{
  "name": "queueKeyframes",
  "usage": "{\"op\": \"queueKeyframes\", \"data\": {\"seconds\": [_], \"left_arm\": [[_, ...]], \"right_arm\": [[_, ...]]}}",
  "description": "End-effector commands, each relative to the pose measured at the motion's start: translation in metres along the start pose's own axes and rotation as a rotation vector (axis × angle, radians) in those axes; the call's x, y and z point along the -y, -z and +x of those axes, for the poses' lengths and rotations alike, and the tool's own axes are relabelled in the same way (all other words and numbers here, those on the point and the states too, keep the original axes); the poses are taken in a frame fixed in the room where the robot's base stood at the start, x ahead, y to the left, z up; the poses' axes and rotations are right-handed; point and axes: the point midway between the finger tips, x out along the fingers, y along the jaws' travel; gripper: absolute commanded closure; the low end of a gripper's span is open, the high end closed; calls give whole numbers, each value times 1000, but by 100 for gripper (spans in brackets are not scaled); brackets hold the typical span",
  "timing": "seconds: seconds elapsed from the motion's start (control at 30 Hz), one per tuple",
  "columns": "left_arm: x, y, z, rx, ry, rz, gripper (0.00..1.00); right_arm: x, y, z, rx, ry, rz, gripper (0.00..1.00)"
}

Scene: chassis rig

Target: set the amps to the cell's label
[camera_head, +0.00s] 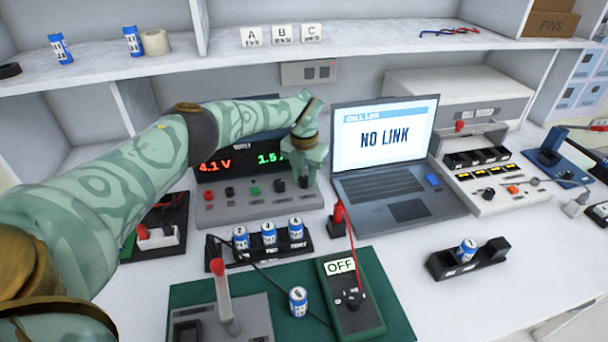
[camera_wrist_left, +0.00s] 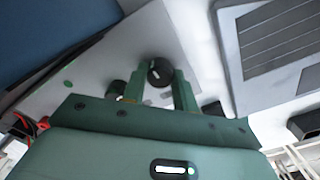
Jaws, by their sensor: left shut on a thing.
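The bench power supply (camera_head: 255,212) stands left of the laptop. Its display reads 4.1 V in red and 1.5 in green, the rest hidden behind my left arm. My left gripper (camera_head: 308,176) is at the right end of its panel, shut on a black knob (camera_wrist_left: 160,72) that shows between the fingers in the wrist view. Another black knob (camera_head: 280,185) is just left of it. Blue cells (camera_head: 269,234) stand in a black rack, one cell (camera_head: 298,302) stands on the green mat, and one (camera_head: 467,250) sits in a black holder. Their labels are too small to read.
The laptop (camera_head: 408,210) shows "NO LINK". A multimeter (camera_head: 350,297) reading OFF lies on the green mat (camera_head: 398,330), with a red lead rising from it. The cell tester (camera_head: 490,180) is at the right. The white bench at the front right is mostly clear.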

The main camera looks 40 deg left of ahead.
Motion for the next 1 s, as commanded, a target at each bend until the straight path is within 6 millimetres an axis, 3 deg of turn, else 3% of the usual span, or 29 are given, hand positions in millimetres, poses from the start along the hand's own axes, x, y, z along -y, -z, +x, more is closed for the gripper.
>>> {"op": "queueKeyframes", "data": {"seconds": [0.63, 0.67, 0.73, 1.0], "left_arm": [[0, 0, 0, 0, 1, 54, 94], [0, 0, 0, 0, 0, 54, 69], [0, 0, 0, 0, 0, 53, 50], [0, 0, 0, 0, 0, 53, 50]], "right_arm": [[0, 0, 0, 0, 0, -1, 35], [0, 0, 0, 0, -1, -1, 35], [-1, -1, 0, 1, -1, -1, 35], [-1, -1, -1, 1, -1, -1, 35]]}}
